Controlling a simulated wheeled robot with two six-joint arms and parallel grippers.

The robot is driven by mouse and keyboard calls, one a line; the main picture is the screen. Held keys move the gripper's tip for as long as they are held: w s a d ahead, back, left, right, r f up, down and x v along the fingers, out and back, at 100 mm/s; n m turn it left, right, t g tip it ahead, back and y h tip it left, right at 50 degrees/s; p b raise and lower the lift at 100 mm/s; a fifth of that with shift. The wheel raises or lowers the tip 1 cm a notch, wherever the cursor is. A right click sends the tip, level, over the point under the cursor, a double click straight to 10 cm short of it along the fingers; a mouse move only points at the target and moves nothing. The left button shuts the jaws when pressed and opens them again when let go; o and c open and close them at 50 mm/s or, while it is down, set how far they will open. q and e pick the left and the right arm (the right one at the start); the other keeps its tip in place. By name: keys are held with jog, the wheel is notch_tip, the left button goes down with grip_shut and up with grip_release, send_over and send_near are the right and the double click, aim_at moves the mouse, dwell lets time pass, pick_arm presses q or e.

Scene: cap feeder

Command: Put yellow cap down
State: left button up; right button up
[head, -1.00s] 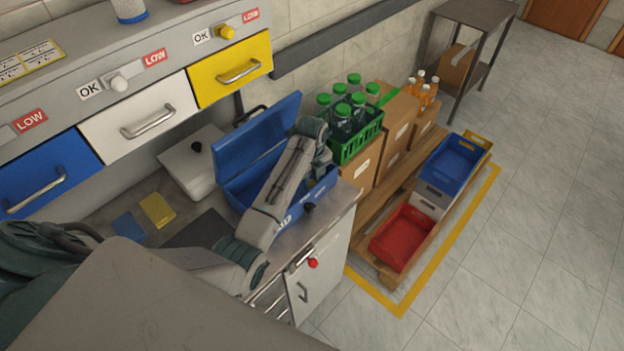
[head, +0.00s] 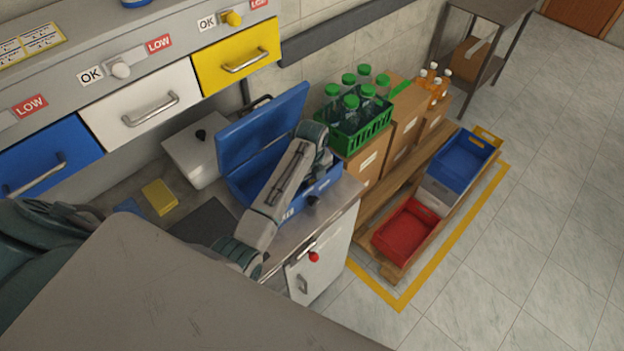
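I cannot make out a yellow cap for certain. A yellow flat piece (head: 159,197) lies on the counter, next to a blue one (head: 130,206) partly covered by my body. An open blue box (head: 245,187) with its lid raised stands on the counter. One of my arms, seemingly the right, reaches up to this box and bends at its far end over it. Its gripper is hidden, so I cannot see what it holds. My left gripper is not in view.
A white lidded box (head: 194,152) stands left of the blue box. A green bottle crate (head: 356,138) stands on cartons to the right. White (head: 140,118), yellow (head: 240,62) and blue (head: 45,165) drawers hang above. A dark mat (head: 204,226) lies on the counter.

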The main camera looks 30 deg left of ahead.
pick_arm(q)
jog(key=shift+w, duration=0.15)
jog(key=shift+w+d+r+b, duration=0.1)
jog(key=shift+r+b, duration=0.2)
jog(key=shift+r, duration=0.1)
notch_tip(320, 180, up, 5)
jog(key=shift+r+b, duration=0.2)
jog(key=shift+b, duration=0.75)
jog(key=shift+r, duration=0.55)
pick_arm(e)
jog(key=f, duration=0.1)
jog(key=w+f, duration=0.1)
jog(key=shift+w+d+f, duration=0.1)
jog(key=shift+d+f, duration=0.15)
jog(key=shift+f, duration=0.1)
